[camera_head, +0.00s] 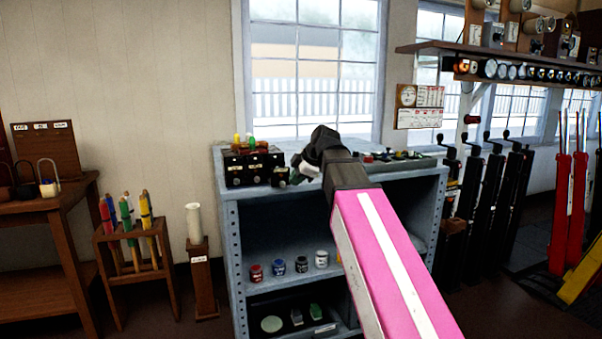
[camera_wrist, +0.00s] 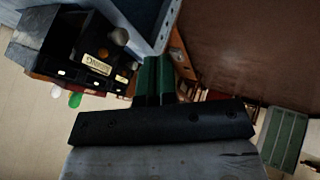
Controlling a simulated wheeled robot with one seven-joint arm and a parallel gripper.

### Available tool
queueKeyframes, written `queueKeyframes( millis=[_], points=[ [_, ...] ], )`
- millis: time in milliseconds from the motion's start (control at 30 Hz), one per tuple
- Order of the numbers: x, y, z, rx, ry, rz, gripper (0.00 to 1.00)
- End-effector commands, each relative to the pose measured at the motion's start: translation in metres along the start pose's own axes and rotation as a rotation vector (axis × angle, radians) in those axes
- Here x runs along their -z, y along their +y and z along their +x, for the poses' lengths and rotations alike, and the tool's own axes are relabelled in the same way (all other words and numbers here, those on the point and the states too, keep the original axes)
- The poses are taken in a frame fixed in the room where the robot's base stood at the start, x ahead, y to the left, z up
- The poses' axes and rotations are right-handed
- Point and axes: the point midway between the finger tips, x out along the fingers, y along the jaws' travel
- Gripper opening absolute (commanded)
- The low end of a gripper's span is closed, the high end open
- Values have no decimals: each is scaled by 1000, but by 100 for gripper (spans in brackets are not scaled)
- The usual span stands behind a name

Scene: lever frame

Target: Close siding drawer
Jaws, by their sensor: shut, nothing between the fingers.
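The black drawer box (camera_head: 247,168) sits on top of the blue-grey shelf unit, at its left end. A small black drawer (camera_head: 281,178) at its right appears to stick out from the front. In the wrist view this drawer (camera_wrist: 84,48) is at the upper left, with a cream label, seen tilted, and a round knob.
The shelf unit (camera_head: 232,240) holds paint jars (camera_head: 279,267) inside. Coloured bottles (camera_head: 250,141) stand on the drawer box. Small items lie along the shelf top at right. Black levers (camera_head: 487,190) stand further right, a rack of coloured sticks (camera_head: 133,240) at left.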

Motion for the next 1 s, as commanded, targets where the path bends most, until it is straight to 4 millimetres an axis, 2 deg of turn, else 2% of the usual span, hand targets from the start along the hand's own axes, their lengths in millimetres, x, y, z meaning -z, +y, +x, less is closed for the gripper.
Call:
queueKeyframes(
  millis=[267,300,400,600,1000],
  points=[
    [0,0,43,2,0,1,0],
    [0,10,46,1,0,1,0],
    [0,23,52,1,0,1,0],
    [0,34,59,0,0,1,0],
    [0,36,60,0,0,1,0]
  ],
)
